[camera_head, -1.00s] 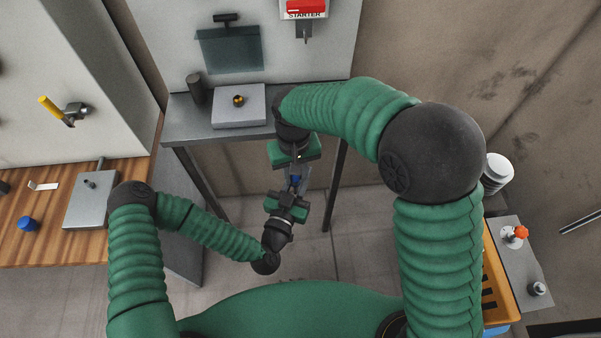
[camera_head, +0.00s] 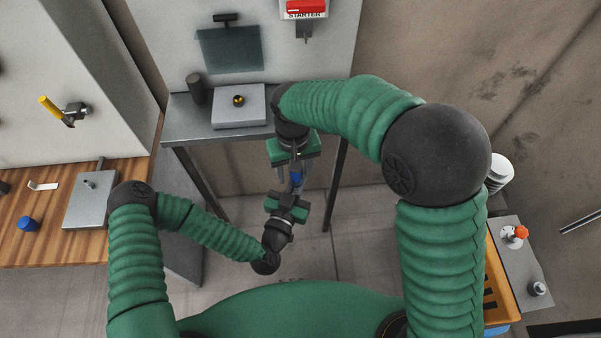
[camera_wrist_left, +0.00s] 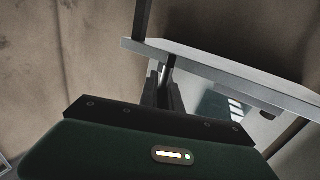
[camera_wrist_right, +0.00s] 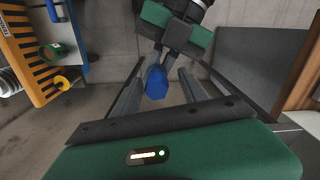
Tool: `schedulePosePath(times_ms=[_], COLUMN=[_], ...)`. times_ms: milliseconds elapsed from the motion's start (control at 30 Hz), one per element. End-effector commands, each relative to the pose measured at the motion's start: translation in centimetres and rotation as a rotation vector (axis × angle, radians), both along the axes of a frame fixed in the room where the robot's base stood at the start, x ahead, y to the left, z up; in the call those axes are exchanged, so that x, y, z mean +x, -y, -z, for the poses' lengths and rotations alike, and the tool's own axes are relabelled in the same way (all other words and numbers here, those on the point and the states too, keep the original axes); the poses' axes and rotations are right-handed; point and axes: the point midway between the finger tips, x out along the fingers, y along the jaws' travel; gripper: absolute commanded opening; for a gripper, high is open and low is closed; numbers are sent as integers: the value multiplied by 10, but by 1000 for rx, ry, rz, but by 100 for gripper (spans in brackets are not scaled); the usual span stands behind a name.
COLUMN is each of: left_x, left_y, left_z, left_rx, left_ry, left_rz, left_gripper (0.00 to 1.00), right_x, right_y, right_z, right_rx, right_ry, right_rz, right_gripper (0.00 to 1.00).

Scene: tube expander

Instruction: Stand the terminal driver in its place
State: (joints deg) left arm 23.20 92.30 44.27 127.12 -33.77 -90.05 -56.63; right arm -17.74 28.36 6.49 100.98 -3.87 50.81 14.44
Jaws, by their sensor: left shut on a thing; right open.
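A tool with a blue hexagonal end, seemingly the terminal driver (camera_head: 297,177), is held in the air between my two grippers. Its blue end shows large in the right wrist view (camera_wrist_right: 157,84). My left gripper (camera_head: 291,192) is shut on it from the near side. In the left wrist view my left fingers (camera_wrist_left: 165,90) close around a thin grey shaft. My right gripper (camera_head: 294,168) is open, coming from the far side. In the right wrist view its fingers (camera_wrist_right: 158,92) stand on either side of the blue end. Contact with them is not clear.
A grey table (camera_head: 220,126) behind the grippers bears a plate with a brass knob (camera_head: 239,101) and a dark cylinder (camera_head: 196,89). A wooden bench (camera_head: 50,245) with a grey block (camera_head: 91,198) and blue cap (camera_head: 28,224) is left. An orange rack (camera_wrist_right: 30,50) is right.

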Motion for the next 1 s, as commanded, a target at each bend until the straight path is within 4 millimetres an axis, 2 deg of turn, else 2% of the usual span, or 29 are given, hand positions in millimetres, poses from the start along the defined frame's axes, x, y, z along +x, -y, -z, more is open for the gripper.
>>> schedulePosePath(times_ms=[300,400,533,667,767,900,1000], left_x=[0,0,1,0,0,0,0], left_y=[0,0,0,0,0,0,0], left_z=[0,0,0,0,0,0,0], left_rx=[0,0,0,0,0,1,0], left_ry=[0,0,0,0,0,0,0], left_rz=[-1,-1,-1,-1,-1,-1,-1], left_gripper=[0,0,0,0,0,0,0], right_x=[2,2,1,-5,-22,-60,-89], right_y=[-1,-1,1,29,70,126,153], right_z=[-79,-96,-106,-90,-63,-25,-6], right_rx=[3,3,2,6,15,24,23], right_ry=[5,3,3,27,72,149,193], right_rz=[-1,0,2,28,69,133,170], right_gripper=[51,51,51,51,51,51,51])
